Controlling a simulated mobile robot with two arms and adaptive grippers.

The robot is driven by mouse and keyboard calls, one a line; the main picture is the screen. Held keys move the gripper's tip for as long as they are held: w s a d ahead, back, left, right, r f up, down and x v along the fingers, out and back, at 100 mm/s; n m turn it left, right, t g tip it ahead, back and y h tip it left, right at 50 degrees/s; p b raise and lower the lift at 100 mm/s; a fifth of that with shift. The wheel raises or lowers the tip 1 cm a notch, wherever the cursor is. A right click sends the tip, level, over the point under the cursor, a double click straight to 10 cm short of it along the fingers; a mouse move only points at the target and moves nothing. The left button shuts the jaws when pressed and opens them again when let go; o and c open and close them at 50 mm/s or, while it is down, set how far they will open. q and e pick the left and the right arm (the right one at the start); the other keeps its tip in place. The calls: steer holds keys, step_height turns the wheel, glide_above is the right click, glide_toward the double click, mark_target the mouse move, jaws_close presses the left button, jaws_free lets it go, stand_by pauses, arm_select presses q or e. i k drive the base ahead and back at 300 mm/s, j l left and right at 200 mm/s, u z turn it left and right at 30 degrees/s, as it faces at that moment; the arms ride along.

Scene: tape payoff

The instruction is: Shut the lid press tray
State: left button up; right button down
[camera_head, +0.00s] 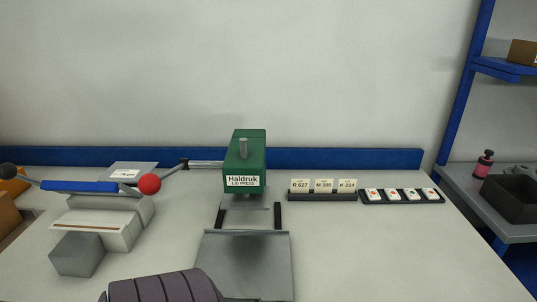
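The green lid press (244,160), labelled Haldruk Lid Press, stands on the bench near the middle. Its grey flat tray (247,262) is out in front of the press body, toward me. Two dark rails (277,216) run between the press and the tray. A dark ribbed shape at the bottom edge covers the tray's front left corner; it may be part of my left arm, but I cannot be sure. No gripper fingers show, and nothing of my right arm is in view.
A sealer-like device (96,219) with a blue bar stands left. A red ball knob (149,183) ends a lever beside the press. Label cards (323,187) and a black strip of small white pieces (402,196) sit right. The right front bench is clear.

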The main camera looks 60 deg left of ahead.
mark_target(245, 266)
steer(key=u, duration=0.5)
steer(key=j+u, duration=0.15)
steer(key=u, duration=0.85)
steer(key=j+u, duration=0.1)
steer(key=u, duration=0.4)
